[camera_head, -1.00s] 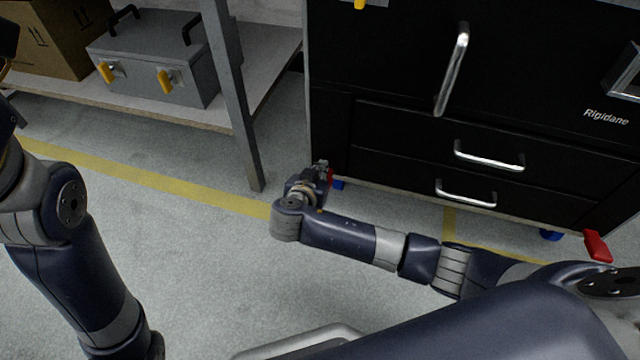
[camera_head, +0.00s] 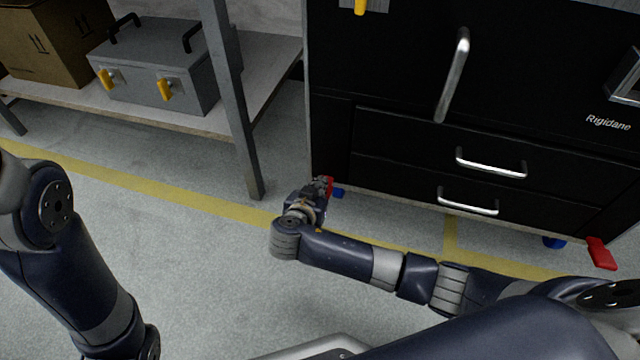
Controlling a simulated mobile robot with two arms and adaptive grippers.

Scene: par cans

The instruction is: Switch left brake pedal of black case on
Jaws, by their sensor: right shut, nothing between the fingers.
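The black case (camera_head: 400,90) stands at the right with silver handles on its front. Its left brake pedal (camera_head: 330,187) is a small red piece at the lower left corner, beside a blue caster, and my gripper partly hides it. My right gripper (camera_head: 322,188) is shut and empty, at the left pedal; whether it touches the pedal I cannot tell. The right red pedal (camera_head: 601,253) sticks out at the lower right of the case. My left arm shows at the left edge, but its gripper is out of view.
A shelf (camera_head: 190,118) at the upper left holds a grey toolbox (camera_head: 160,75) with yellow latches and a cardboard box (camera_head: 45,40). Its metal post (camera_head: 232,110) stands left of my right gripper. The floor (camera_head: 200,270) in front is clear, with yellow lines.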

